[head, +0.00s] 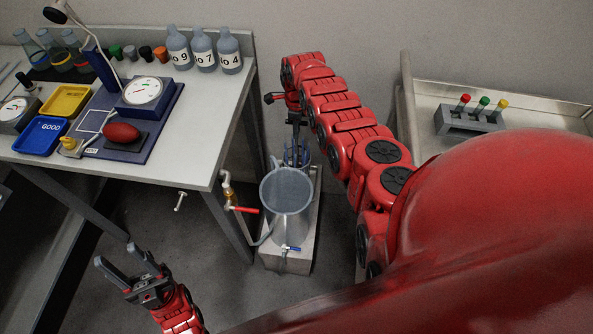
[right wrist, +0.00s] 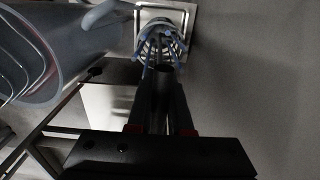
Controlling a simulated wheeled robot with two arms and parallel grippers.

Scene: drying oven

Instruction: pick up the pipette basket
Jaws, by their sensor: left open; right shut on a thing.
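The pipette basket (head: 303,156) is a blue-grey ribbed basket behind the large translucent cylinder (head: 287,200), which hides part of it in the head view. It also shows in the right wrist view (right wrist: 160,42), just beyond my fingertips. My right gripper (head: 295,138) points down above the basket. In the right wrist view its dark fingers (right wrist: 162,78) are closed on the near part of the basket, but the exact grip spot is dark and hard to see. My left gripper (head: 125,274) is open and empty above the floor at the lower left.
The cylinder stands on a pale low plinth (head: 270,257), with a red-handled valve (head: 243,209) and a blue tap (head: 291,249) close by. A bench (head: 200,165) with bottles and instruments is at left. A steel cart (head: 425,110) with a tube rack (head: 468,124) is at right.

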